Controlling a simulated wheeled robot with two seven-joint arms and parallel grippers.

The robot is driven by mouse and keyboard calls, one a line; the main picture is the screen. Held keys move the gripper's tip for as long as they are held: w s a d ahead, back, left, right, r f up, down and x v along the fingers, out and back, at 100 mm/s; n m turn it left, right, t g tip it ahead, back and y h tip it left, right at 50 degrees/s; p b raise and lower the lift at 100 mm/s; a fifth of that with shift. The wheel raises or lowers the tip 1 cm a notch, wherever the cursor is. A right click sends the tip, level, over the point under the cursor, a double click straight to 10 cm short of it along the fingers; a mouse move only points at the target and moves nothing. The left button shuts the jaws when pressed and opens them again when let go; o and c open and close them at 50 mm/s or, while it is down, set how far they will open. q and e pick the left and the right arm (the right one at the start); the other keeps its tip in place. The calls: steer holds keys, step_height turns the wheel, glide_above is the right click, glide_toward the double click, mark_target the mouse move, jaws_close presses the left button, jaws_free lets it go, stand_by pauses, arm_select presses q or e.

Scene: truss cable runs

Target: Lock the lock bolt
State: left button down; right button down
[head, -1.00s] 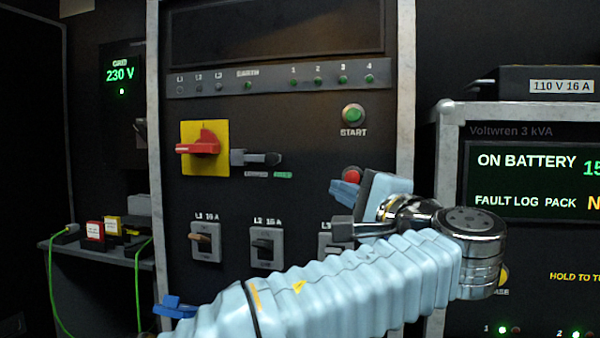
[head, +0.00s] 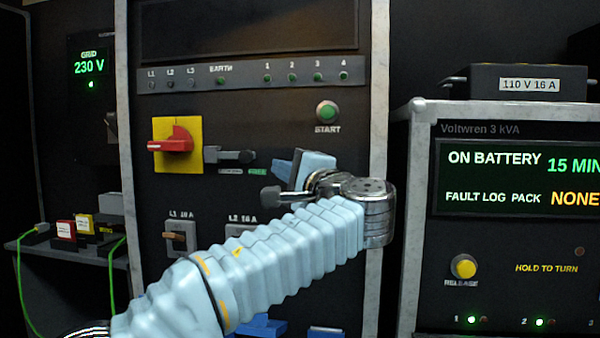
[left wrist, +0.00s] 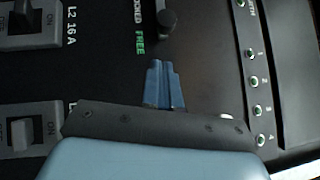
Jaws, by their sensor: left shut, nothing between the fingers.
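The lock bolt (head: 230,156) is a dark sliding bar with a rounded knob, just right of the red rotary handle (head: 170,146) on its yellow plate. A green FREE label (head: 257,171) lies under its right end. In the left wrist view the bolt's knob (left wrist: 167,20) is beside the green FREE lettering, at that end of the slot. My left gripper (head: 281,166) is shut and empty, to the right of the bolt and slightly lower. In the left wrist view its blue fingertips (left wrist: 163,72) point at the knob with a gap between. My right gripper is not in view.
A green START button (head: 327,111) is above my left gripper. The L1 breaker (head: 179,237) is below the rotary handle. My left arm covers much of the lower panel. Blue fittings (head: 262,326) show along the bottom. A battery unit (head: 480,135) stands at the right.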

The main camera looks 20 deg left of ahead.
mark_target(252, 158)
arm_select(q)
steer(key=a, duration=0.2)
steer(key=a+r, duration=0.1)
steer(key=a, duration=0.1)
steer(key=shift+s, duration=0.35)
steer(key=shift+a, duration=0.1)
steer(key=a, duration=0.2)
steer(key=s+a+b, duration=0.1)
steer(key=a, duration=0.1)
steer(key=shift+a, duration=0.2)
